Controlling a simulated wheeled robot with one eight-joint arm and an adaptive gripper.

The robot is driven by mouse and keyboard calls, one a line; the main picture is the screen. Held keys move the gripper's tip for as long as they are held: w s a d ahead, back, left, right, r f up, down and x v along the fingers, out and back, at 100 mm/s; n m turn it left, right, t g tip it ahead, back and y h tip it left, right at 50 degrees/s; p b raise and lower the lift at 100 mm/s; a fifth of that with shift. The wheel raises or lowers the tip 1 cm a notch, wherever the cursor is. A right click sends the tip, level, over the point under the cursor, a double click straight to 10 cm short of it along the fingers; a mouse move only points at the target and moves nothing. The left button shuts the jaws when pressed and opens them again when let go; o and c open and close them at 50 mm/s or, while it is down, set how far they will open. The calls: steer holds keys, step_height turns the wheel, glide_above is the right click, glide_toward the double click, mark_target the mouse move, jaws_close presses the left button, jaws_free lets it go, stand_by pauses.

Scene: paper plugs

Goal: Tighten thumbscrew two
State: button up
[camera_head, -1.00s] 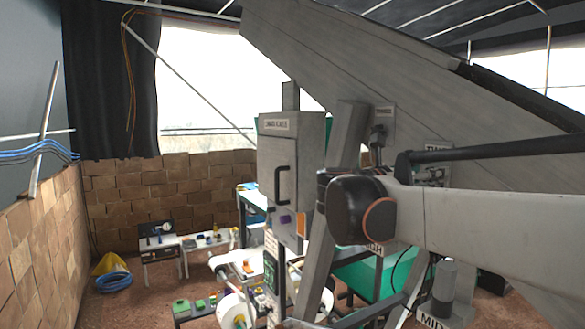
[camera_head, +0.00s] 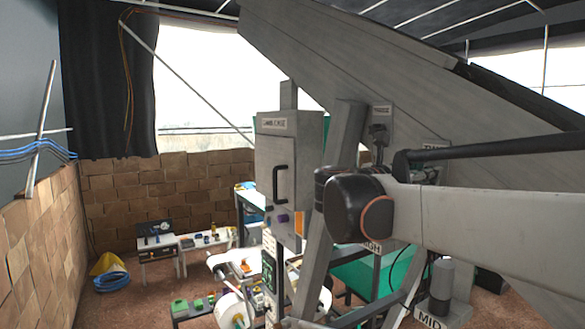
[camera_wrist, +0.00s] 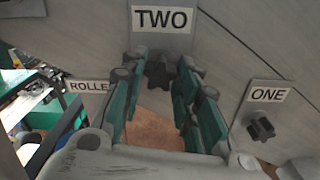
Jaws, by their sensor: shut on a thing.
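Thumbscrew two is a dark lobed knob (camera_wrist: 160,73) below a white label (camera_wrist: 162,18) reading TWO, on a grey panel. In the wrist view my gripper (camera_wrist: 158,76) has its green-padded fingers on both sides of this knob and is shut on it. In the head view my pale arm crosses in front of the panel, and the gripper's hold on the knob is hidden there.
Thumbscrew one (camera_wrist: 261,128) sits to the right under its label ONE. A ROLLER label (camera_wrist: 87,87) is at left. In the head view, thumbscrew three (camera_head: 378,134) is higher on the sloped panel. A grey cabinet (camera_head: 285,165) stands left of my arm.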

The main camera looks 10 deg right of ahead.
steer(key=m, duration=2.3)
steer(key=o, duration=1.1)
steer(key=shift+c, duration=0.2)
steer(key=shift+a, duration=0.15)
steer(key=v, duration=0.4)
steer(key=shift+s, duration=0.1)
